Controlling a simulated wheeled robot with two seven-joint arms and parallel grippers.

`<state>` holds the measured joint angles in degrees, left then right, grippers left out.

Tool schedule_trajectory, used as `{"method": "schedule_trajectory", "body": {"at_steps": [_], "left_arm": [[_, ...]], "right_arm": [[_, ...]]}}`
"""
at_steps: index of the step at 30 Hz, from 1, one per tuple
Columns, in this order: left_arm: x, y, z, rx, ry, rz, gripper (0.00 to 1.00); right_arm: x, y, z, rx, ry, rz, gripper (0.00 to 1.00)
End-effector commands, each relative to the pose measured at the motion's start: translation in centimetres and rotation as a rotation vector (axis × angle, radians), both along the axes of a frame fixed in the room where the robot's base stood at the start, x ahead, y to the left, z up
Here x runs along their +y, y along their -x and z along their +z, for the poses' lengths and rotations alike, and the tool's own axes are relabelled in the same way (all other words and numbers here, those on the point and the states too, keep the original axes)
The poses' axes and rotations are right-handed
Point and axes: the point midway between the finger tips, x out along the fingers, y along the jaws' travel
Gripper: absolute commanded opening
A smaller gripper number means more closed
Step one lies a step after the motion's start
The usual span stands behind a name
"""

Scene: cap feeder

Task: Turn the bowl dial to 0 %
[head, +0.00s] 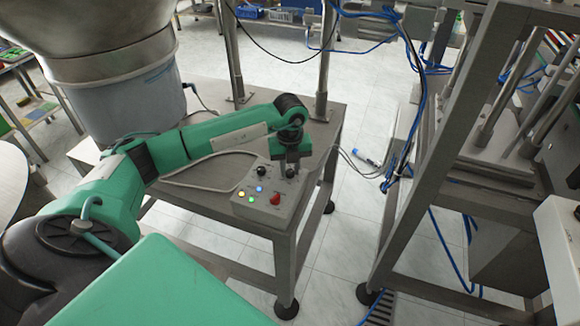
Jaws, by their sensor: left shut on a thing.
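A grey control box (256,210) sits on the near right part of the metal table. Its sloped top carries a black dial (261,171) on the left and another black dial (290,173) on the right. Small lit buttons (249,198) and a red knob (275,199) are nearer the front. My left gripper (291,168) points down over the right dial and is shut on it, hiding most of it. The dial markings are too small to read, so its setting cannot be told. My right gripper is not in view.
A large bowl feeder (120,92) stands at the table's (215,97) back left. Metal posts (323,65) rise behind my left arm. A grey cable (190,184) lies on the table. A steel frame (440,130) with blue hoses stands at right, across a floor gap.

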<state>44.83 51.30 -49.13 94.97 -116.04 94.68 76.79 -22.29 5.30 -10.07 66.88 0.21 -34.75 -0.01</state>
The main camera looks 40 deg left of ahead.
Motion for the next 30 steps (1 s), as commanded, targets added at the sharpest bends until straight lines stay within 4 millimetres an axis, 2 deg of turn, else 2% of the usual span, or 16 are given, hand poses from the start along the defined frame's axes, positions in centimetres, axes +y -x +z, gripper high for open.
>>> {"method": "schedule_trajectory", "body": {"at_steps": [7, 21, 22, 24, 30], "left_arm": [[0.1, -0.1, 0.2, -0.005, -0.001, 0.062, 0.01], [0.1, -0.1, 0.2, -0.005, -0.001, 0.072, 0.01], [0.1, -0.1, 0.2, -0.005, -0.001, 0.072, 0.3], [0.1, -0.1, 0.2, -0.005, -0.001, 0.072, 0.44], [0.0, -0.1, 0.1, -0.002, -0.001, 0.07, 0.46]], "right_arm": [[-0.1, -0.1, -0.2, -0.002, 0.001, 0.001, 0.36], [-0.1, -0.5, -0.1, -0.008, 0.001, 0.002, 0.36], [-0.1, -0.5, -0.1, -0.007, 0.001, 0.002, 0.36], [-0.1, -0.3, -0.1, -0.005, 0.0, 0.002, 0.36], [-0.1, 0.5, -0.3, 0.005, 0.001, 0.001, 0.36]]}}
